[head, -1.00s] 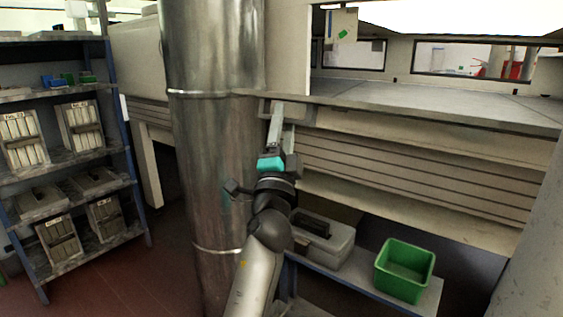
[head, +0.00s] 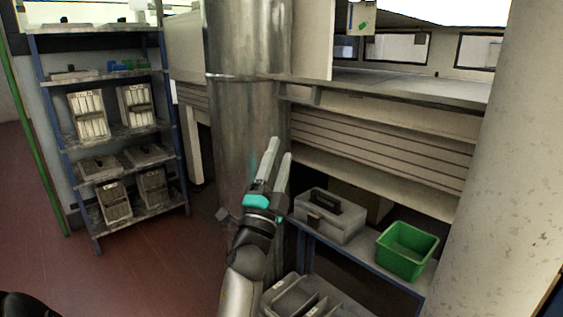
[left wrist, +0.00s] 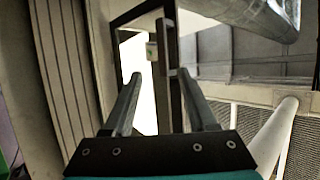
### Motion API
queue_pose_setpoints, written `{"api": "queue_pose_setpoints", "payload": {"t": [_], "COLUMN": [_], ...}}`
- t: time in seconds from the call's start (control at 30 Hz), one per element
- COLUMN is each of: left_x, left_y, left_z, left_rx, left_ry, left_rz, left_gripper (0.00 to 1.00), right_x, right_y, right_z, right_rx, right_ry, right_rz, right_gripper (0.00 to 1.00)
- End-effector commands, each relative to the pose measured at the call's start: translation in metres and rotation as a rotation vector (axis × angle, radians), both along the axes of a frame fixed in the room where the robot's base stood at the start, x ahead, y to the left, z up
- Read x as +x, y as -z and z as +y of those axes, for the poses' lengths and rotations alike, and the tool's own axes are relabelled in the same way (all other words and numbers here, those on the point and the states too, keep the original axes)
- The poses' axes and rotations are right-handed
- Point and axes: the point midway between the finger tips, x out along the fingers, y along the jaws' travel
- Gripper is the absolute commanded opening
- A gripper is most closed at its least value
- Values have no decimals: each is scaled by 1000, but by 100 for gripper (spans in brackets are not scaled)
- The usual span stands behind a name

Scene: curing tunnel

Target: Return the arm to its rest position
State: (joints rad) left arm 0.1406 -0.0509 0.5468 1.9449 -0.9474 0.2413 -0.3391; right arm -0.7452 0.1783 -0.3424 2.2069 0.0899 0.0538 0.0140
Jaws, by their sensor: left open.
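My left gripper (head: 277,150) is in the middle of the head view, at the end of my raised left arm, with its fingers pointing up and away in front of the metal column. In the left wrist view its two fingers (left wrist: 160,85) stand apart with nothing between them, so it is open and empty. Beyond the fingers the wrist view shows a bright opening and wall panels. My right gripper is not in view.
A metal column (head: 240,90) stands behind the gripper. A blue-framed shelf rack (head: 182,165) is at the left. A low bench (head: 350,262) at the right carries a grey toolbox (head: 335,222) and a green bin (head: 405,252). A pale pillar (head: 510,170) is at the right edge. Red floor (head: 150,265) is open at left.

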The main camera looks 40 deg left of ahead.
Motion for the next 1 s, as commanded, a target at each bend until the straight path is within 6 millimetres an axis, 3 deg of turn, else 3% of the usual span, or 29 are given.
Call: {"api": "queue_pose_setpoints", "payload": {"t": [0.53, 0.67, 0.77, 0.9, 1.0], "left_x": [1, 12, 30, 53, 55], "left_y": [1, 13, 42, 110, 166], "left_z": [0, -3, -12, -34, -53], "left_rx": [-3, -52, -152, -360, -514], "left_ry": [1, 37, 102, 203, 252], "left_rz": [2, 39, 113, 276, 407], "left_gripper": [57, 57, 57, 57, 57], "right_x": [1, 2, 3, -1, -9], "right_y": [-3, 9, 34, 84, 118], "right_z": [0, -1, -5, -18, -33], "right_rx": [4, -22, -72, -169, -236], "right_ry": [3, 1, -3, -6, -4], "right_rz": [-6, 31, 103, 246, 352], "right_gripper": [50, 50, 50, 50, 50]}}
